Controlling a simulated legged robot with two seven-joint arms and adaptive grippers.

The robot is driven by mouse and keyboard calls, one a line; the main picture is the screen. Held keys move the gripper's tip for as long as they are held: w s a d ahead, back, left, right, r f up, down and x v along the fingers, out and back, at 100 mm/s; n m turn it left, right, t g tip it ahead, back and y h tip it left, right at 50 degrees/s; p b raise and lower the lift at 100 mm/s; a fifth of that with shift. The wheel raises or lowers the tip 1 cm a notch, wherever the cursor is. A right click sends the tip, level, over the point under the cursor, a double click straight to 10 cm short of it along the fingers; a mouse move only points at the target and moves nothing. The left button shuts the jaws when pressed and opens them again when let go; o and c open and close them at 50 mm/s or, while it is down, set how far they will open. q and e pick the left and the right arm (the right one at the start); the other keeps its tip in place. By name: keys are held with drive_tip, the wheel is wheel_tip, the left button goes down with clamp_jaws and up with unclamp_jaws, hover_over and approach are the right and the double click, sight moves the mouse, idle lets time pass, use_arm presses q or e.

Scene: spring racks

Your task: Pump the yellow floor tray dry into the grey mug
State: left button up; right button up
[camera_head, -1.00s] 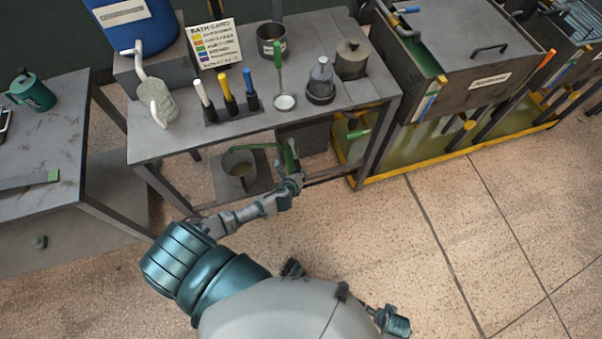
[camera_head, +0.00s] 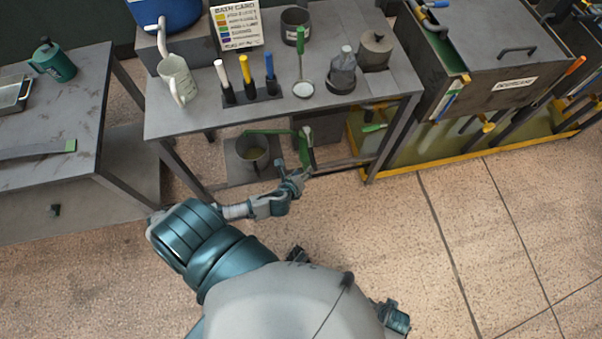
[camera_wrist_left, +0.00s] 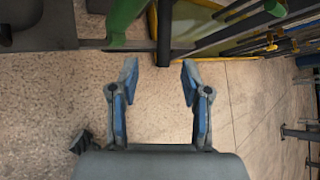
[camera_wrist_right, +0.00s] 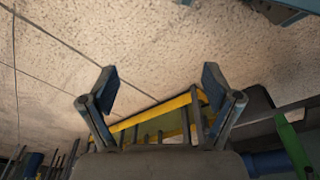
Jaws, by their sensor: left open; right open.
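The yellow-rimmed floor tray (camera_head: 480,155), holding murky yellowish liquid, lies under the tank at the right. A green hand pump (camera_head: 306,150) stands at its left, under the bench. Its green spout reaches left over a grey vessel (camera_head: 252,160) with liquid in it, on the low shelf. A pale grey mug (camera_head: 178,82) stands on the bench top; I cannot tell which vessel the task names. My left gripper (camera_head: 294,174) is open and empty, just in front of the pump's lower part; its fingers (camera_wrist_left: 159,76) hold only floor between them. My right gripper (camera_wrist_right: 160,82) is open and empty.
The bench top (camera_head: 210,122) bears colour-handled tools, a bath card (camera_head: 236,24) and pots. Its legs and lower rail stand close to my left gripper. The tiled floor in front is clear.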

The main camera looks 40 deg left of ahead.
use_arm(q)
drive_tip(key=shift+s+r, duration=0.35)
drive_tip(key=shift+s, duration=0.15)
drive_tip(key=y+b, duration=0.2)
drive_tip(key=y, duration=0.5)
approach(313, 163)
drive_tip(key=shift+n+g, duration=0.3)
drive_tip(key=b+x, duration=0.2)
drive_tip(key=x, duration=0.8)
drive_tip(key=shift+w+b, duration=0.35)
drive_tip(key=shift+w, duration=0.1)
drive_tip(key=shift+w+a+f, duration=0.15)
drive_tip(key=shift+w+a, duration=0.25)
drive_tip(key=shift+a, duration=0.1)
use_arm(e)
wheel_tip(313, 163, up, 13)
drive_tip(key=t, duration=0.1)
drive_tip(key=shift+w, duration=0.3)
drive_tip(key=shift+f, duration=0.1)
use_arm(q)
clamp_jaws()
